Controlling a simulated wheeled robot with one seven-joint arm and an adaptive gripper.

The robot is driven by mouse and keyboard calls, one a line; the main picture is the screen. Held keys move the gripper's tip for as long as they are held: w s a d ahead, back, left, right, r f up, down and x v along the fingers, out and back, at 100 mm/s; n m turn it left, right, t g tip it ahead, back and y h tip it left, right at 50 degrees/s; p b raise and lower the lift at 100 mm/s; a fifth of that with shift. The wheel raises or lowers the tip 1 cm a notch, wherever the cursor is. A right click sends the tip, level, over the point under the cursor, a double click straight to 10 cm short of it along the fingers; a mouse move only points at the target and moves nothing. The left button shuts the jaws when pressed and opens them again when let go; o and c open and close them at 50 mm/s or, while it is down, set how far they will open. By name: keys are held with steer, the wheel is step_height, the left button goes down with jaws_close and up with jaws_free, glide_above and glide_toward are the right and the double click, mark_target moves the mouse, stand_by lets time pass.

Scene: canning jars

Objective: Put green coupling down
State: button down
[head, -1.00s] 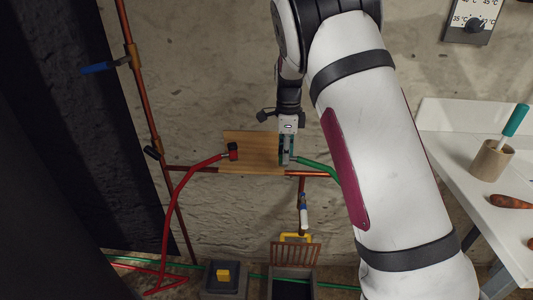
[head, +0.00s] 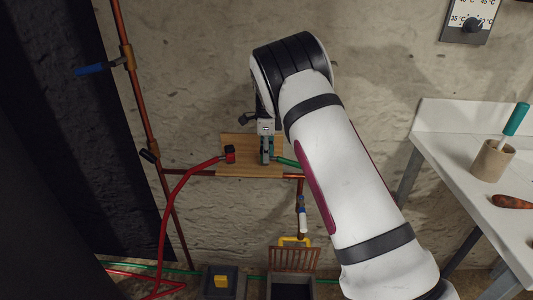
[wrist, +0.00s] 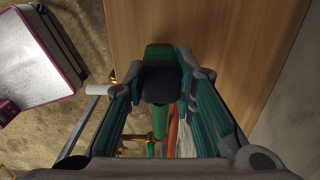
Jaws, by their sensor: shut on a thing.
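My gripper (head: 266,157) is in front of the wooden board (head: 233,169) on the wall, right of the red coupling (head: 230,153). It is shut on the green coupling, which shows in the wrist view as a black and green piece (wrist: 160,82) between the two teal-padded fingers. In the head view the fingers mostly hide the coupling. The green hose (head: 288,162) runs from it to the right, behind my arm. The board fills the upper middle of the wrist view behind the coupling. I cannot tell whether the coupling touches the board.
A copper pipe (head: 200,173) runs along the board's lower edge. A red hose (head: 168,210) hangs at the left. Below are a floor drain with a raised grate (head: 292,259) and a dark box with a yellow piece (head: 221,281). A white workbench (head: 440,135) stands right.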

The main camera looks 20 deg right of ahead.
steer(key=shift+f, duration=0.2)
steer(key=c, duration=1.3)
jaws_free()
steer(key=shift+c, duration=0.2)
step_height(320, 180, up, 13)
steer(key=p, duration=0.1)
